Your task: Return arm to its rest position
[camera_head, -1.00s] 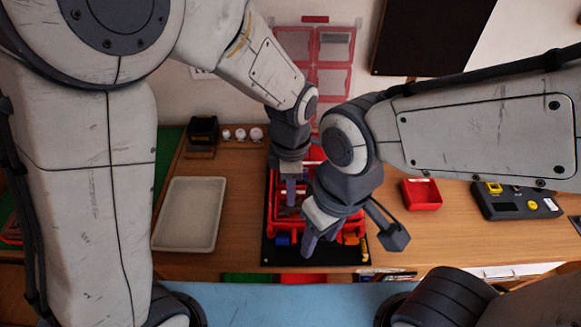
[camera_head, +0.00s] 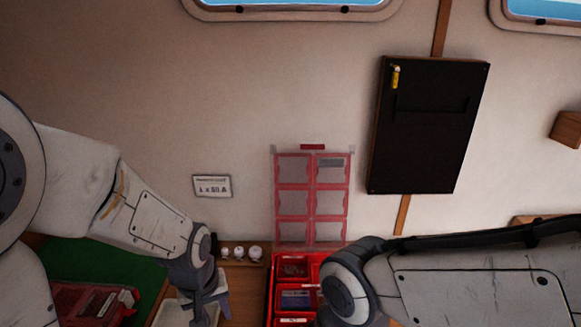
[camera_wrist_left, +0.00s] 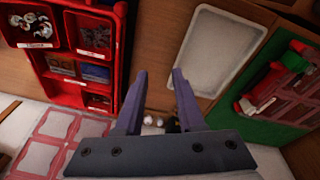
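My left gripper (camera_head: 207,302) is at the lower left of the head view, above the white tray (camera_head: 172,312) and left of the red organizer (camera_head: 297,268). In the left wrist view its two fingers (camera_wrist_left: 158,88) stand apart with nothing between them. The white tray (camera_wrist_left: 212,50) and the red organizer (camera_wrist_left: 80,68) also show there, on either side of the fingers. My right arm (camera_head: 470,285) comes in from the right of the head view, with its wrist joint beside the organizer. The right gripper is below the picture edge.
Three small white items (camera_head: 240,252) stand at the back of the bench. A green mat (camera_head: 100,265) with a red case (camera_head: 90,303) lies at left. Red wall pockets (camera_head: 312,200) and a black board (camera_head: 428,125) are on the back wall.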

